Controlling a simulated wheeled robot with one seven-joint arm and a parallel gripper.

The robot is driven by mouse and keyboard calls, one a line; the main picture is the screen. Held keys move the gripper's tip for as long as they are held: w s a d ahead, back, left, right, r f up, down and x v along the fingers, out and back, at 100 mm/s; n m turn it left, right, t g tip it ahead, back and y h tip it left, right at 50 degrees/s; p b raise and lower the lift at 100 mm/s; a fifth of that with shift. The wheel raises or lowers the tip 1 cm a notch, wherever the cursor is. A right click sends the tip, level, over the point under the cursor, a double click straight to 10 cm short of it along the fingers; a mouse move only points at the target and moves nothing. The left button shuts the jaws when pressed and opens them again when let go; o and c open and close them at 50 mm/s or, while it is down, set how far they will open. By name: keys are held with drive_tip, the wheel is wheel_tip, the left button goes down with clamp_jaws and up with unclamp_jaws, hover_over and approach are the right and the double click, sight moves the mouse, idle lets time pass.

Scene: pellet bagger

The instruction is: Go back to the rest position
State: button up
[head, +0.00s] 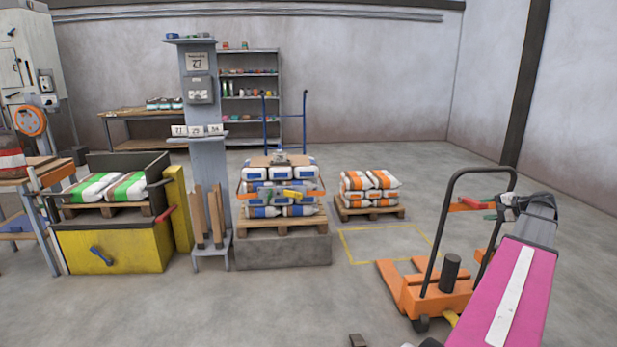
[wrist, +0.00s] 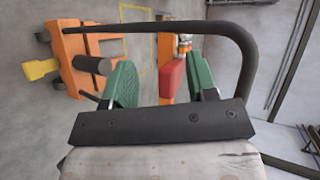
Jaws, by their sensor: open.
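My gripper (wrist: 160,72) is open, with a green finger at each side in the wrist view. A red block with orange behind it shows between the fingers; I cannot tell whether they touch it. In the head view my gripper (head: 488,206) is at the right, in front of the black loop handle of the orange pallet jack (head: 440,292). The jack also shows in the wrist view (wrist: 78,62), with its handle (wrist: 238,42) arching across the top and right. My arm reaches in from the lower right. No rest position is marked in view.
Bags with blue labels (head: 281,190) stand stacked on a pallet, centre. Orange-labelled bags (head: 368,184) lie on another pallet. A yellow bin (head: 115,248) and a grey post (head: 206,120) stand left. The floor (head: 250,310) in front is mostly clear.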

drive_tip(key=a+f+n+g+h, duration=0.1)
drive_tip(key=a+f+g, duration=0.1)
drive_tip(key=a+f, duration=0.5)
drive_tip(key=a+f+n+g, duration=0.2)
drive_tip(key=a+f, duration=0.2)
drive_tip(key=a, duration=0.7)
drive_tip(key=a+f+n+g+h, duration=0.1)
drive_tip(key=a+f+g, duration=0.1)
drive_tip(key=a+f, duration=0.5)
drive_tip(key=s+a+f+n+g+h, duration=0.1)
drive_tip(key=s+a+f+n+h, duration=0.1)
drive_tip(key=a, duration=0.5)
drive_tip(key=s+a+f+n+g+h, duration=0.1)
drive_tip(key=s+a+f+n+g, duration=0.1)
drive_tip(key=s+a, duration=0.4)
drive_tip(key=s+a+f+n+g+h, duration=0.1)
drive_tip(key=s+a+f+n+h, duration=0.1)
drive_tip(key=s+a+f, duration=0.3)
drive_tip(key=a+n, duration=0.1)
drive_tip(key=a, duration=0.3)
drive_tip(key=shift+a+n+h, duration=0.3)
drive_tip(key=shift+a+n, duration=0.05)
drive_tip(key=shift+n, duration=0.05)
drive_tip(key=shift+d+f, duration=0.1)
